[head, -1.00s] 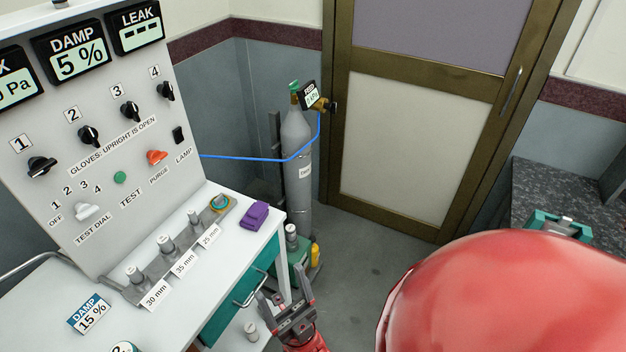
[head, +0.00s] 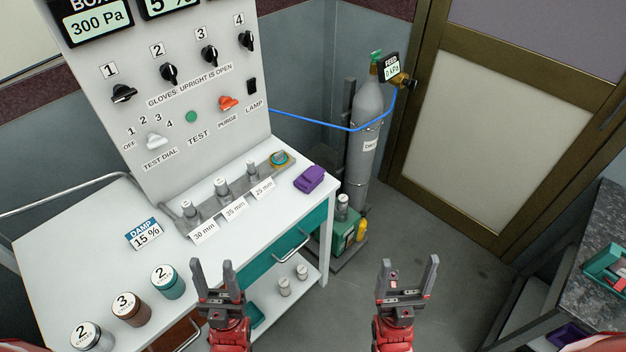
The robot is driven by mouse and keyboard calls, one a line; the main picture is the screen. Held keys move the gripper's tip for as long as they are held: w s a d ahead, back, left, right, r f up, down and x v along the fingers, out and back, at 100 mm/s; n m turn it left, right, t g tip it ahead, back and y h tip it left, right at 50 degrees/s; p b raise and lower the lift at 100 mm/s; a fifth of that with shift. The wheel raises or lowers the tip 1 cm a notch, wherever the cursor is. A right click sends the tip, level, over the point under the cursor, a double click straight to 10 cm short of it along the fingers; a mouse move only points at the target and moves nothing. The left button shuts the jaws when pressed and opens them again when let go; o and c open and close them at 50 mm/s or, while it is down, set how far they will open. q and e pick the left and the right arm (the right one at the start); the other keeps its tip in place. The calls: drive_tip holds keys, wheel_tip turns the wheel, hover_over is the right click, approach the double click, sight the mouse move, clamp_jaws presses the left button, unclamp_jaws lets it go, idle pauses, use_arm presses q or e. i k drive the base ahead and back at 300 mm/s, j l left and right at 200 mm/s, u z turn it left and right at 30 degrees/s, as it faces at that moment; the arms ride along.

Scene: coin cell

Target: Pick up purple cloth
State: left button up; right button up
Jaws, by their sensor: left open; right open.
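The purple cloth (head: 310,179) lies folded on the right end of the white bench top (head: 268,221), close to its right edge. It stands just right of the 25 mm peg and the ringed fitting. My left gripper (head: 218,272) is open and empty, in front of the bench's front edge, nearer to me than the cloth and to its left. My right gripper (head: 408,268) is open and empty over the floor, right of the bench. Neither gripper touches the cloth.
A control panel (head: 170,85) rises behind the bench. A rail of pegs (head: 222,189) lies beside the cloth. Several lidded jars (head: 130,308) stand at the front left. A gas cylinder (head: 366,135) with a blue hose stands behind the bench's right end.

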sight(308, 180)
drive_tip(key=u, duration=3.45)
drive_tip(key=z, duration=3.45)
drive_tip(key=i+j+z, duration=0.15)
drive_tip(key=j+z, duration=0.25)
drive_tip(key=i+j+z, duration=0.15)
drive_tip(key=z, duration=0.3)
drive_tip(key=j, duration=0.1)
